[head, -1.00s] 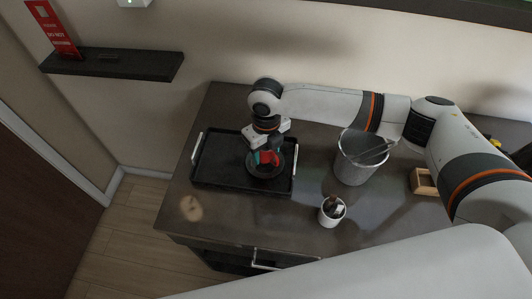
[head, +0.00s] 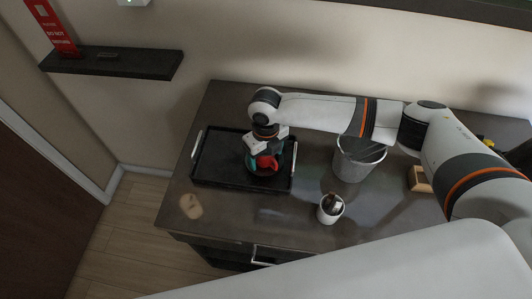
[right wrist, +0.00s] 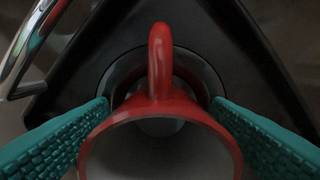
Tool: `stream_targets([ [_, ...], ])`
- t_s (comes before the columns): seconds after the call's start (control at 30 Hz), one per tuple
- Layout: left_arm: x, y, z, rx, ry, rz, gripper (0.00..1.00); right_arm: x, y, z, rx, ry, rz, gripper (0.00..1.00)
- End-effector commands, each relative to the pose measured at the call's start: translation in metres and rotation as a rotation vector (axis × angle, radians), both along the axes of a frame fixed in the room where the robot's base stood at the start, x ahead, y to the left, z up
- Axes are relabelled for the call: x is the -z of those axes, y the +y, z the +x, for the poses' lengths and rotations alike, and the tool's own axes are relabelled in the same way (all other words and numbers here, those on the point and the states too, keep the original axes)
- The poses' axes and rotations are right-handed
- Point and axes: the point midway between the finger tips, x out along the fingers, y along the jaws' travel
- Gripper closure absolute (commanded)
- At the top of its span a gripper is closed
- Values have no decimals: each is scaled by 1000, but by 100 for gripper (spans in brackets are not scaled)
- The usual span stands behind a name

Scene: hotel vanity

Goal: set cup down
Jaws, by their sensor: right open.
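The red cup (head: 267,163) shows between the fingers of my right gripper (head: 264,165) in the head view. In the right wrist view the red cup (right wrist: 161,108) has its handle pointing up the picture and a pale inside. The teal fingers of my right gripper (right wrist: 158,115) stand open on either side of it. A dark round saucer (right wrist: 205,72) shows beneath the cup, on the black tray (head: 213,160). Whether the cup's base fully touches the saucer is hidden. My left gripper is not in view.
A grey bucket (head: 349,165) holding a metal utensil stands right of the tray. A small white cup with dark contents (head: 331,211) stands in front of it. A wooden box (head: 419,180) is further right. The counter's front left (head: 225,212) is mostly clear.

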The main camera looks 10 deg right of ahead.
Motion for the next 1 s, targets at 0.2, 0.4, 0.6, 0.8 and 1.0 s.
stream_targets([
  [0.2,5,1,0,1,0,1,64,-14,0,0,0,-2,1,25],
  [0.4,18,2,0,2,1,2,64,-55,0,1,-1,-5,2,25],
  [0.6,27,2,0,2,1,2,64,-95,0,1,-1,-4,2,25],
  [0.8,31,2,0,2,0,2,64,-118,0,0,0,-1,1,25],
  [1.0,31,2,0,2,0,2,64,-123,0,0,0,1,1,25],
])
